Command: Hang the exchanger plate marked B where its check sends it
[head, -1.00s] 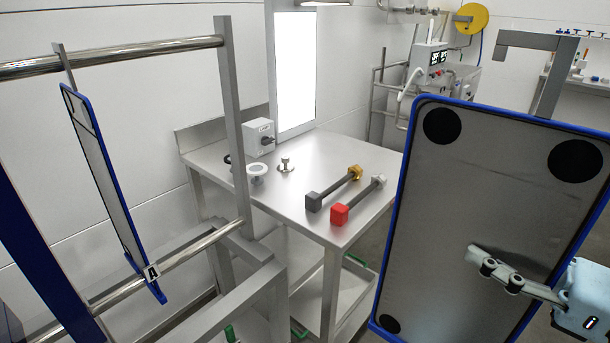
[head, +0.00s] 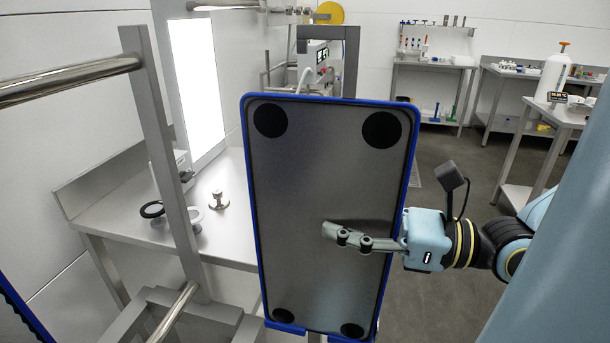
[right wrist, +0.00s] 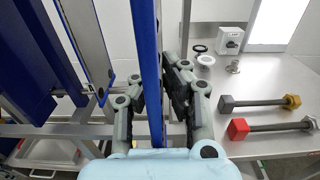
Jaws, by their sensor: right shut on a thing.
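A tall grey exchanger plate (head: 325,185) with a blue rim, black corner discs and a grey hook on top stands nearly upright in front of me. My right gripper (head: 335,235) is shut on it, with one finger across the face towards me. In the right wrist view the plate (right wrist: 149,60) is edge-on between the two fingers (right wrist: 163,90). No letter shows on the visible face. The rack's post (head: 168,150), upper rail (head: 70,80) and lower rail (head: 174,312) are left of the plate, apart from it. My left gripper is out of view.
A steel bench (head: 110,215) with a lit panel (head: 200,80) and a small knob (head: 218,199) stands behind the rack and plate. The right wrist view shows red-headed (right wrist: 240,129) and grey-headed (right wrist: 226,104) bars on it. Blue-edged plates (right wrist: 88,45) show left there. Open floor lies right.

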